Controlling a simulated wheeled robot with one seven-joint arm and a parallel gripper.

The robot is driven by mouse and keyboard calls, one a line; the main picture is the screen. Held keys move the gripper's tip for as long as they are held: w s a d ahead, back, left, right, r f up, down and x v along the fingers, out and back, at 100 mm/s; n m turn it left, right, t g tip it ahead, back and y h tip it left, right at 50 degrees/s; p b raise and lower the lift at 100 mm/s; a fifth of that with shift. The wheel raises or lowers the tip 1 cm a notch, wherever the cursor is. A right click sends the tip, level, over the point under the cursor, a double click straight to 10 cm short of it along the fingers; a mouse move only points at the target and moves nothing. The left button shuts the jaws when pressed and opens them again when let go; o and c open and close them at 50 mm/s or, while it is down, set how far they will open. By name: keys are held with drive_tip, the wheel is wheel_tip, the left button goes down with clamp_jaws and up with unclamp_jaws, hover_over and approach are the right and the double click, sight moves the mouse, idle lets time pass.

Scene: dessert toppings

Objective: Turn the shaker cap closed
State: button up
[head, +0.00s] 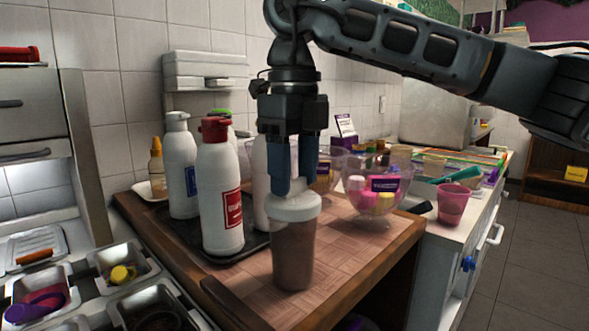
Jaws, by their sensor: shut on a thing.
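The shaker (293,255) stands upright on the wooden counter, near its front edge. It has a see-through body with brown contents. Its white lid (291,208) sits on top, with a raised white part at the gripper's fingertips. My gripper (291,183) points straight down from above and is shut on the shaker cap. The blue fingers hide most of the cap, so I cannot tell whether it is turned open or closed.
A dark tray (190,243) left of the shaker holds white bottles, one red-capped (219,190). A clear bowl of colourful pieces (371,187) stands close behind right. A pink cup (453,204) is farther right. The wooden counter (345,262) is clear right of the shaker.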

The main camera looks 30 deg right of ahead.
sight(295, 180)
drive_tip(key=shift+m+b, duration=0.3)
drive_tip(key=shift+m, duration=0.9)
drive_tip(key=o, duration=1.1)
drive_tip(key=shift+c, duration=0.2)
drive_tip(key=shift+r+p, duration=0.45)
drive_tip(key=shift+r, duration=3.5)
